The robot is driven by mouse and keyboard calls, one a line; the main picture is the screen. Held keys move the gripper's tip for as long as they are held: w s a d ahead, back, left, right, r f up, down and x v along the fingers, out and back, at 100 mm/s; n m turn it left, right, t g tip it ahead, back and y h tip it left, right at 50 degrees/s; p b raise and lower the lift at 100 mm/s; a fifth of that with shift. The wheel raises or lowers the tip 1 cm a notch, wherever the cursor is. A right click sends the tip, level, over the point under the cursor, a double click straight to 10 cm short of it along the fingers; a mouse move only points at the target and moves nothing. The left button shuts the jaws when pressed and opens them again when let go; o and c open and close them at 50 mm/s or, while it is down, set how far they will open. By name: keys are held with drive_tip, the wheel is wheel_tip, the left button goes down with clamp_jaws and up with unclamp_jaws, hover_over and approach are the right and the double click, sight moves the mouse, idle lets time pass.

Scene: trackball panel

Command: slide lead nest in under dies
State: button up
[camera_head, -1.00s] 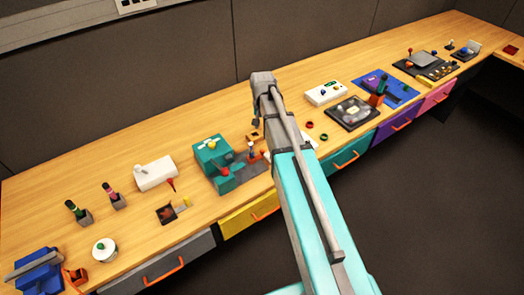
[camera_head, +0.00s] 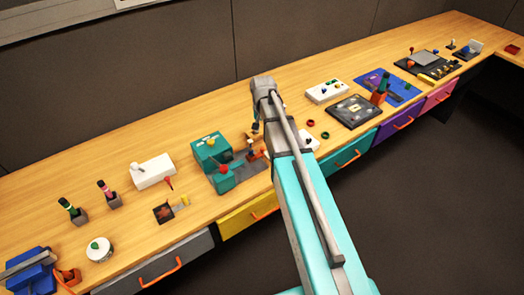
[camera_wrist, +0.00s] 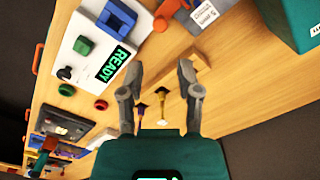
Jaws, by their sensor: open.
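A teal machine (camera_head: 207,151) with a red-knobbed lever (camera_head: 224,168) stands on the bench left of my arm. A teal block also shows at the top right of the wrist view (camera_wrist: 297,22). I cannot tell the lead nest or the dies apart for sure among the small parts beside the machine. My gripper (camera_wrist: 160,72) is open in the wrist view, pointing down over the bench. Between its fingers, lower down, are a yellow-stemmed part (camera_wrist: 163,98) and a small dark-topped part (camera_wrist: 140,110). Nothing is held. In the head view my arm hides most of that spot.
A white panel reading READY (camera_wrist: 113,64) with a blue block (camera_wrist: 116,17) and green cube (camera_wrist: 83,45) lies left of my gripper. A white case (camera_head: 152,172) stands left of the machine. A black panel (camera_head: 352,111) lies right. The bench behind is clear.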

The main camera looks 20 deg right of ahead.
sight(262, 148)
drive_tip(key=shift+f+b, duration=4.8)
drive_tip(key=shift+f, duration=0.35)
clamp_jaws()
